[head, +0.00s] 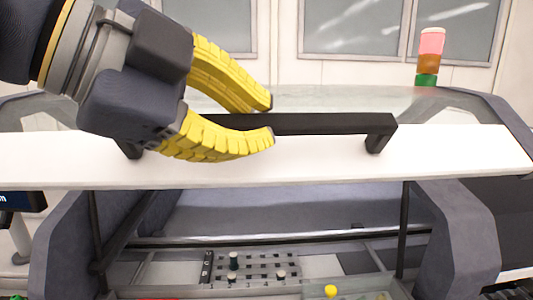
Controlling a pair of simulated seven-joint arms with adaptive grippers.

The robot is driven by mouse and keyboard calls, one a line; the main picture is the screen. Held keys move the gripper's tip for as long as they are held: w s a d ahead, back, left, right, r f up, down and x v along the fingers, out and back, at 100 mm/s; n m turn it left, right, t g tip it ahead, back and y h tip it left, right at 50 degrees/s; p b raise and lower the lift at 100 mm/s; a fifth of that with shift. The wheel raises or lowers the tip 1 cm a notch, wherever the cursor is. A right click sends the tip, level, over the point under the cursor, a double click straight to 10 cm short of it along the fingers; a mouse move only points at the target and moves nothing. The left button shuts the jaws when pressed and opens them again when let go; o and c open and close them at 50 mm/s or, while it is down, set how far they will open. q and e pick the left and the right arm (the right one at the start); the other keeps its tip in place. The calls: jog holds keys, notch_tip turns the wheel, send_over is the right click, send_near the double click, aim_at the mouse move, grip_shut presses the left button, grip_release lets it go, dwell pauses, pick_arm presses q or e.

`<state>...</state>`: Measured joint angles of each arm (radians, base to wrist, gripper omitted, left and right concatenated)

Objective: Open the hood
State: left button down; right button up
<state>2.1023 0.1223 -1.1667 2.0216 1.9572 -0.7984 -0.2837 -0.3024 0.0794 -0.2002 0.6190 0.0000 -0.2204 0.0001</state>
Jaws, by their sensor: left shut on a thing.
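The hood's white front panel (320,164) runs across the whole head view. Its black bar handle (340,124) stands off the panel, with its right mount clear and its left part behind my gripper. My left gripper (270,121) comes in from the upper left, and its yellow ribbed fingers are shut on the left half of the handle, one above and one below. Below the panel, a gap shows the grey interior and a dark upright strut (404,230) on the right. How far the hood is raised is hard to tell. My right gripper is not in view.
A signal light (429,55) in red, orange and green stands at the back right. Grey side housings (455,235) flank the gap. A perforated plate (262,268) with small knobs lies low inside the machine. Windows (395,28) line the back wall.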

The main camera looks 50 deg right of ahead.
pick_arm(q)
jog(key=shift+r, duration=0.35)
jog(key=shift+d, duration=0.1)
jog(key=c, duration=1.2)
grip_release()
jog(key=v, duration=1.2)
jog(key=shift+r, duration=0.1)
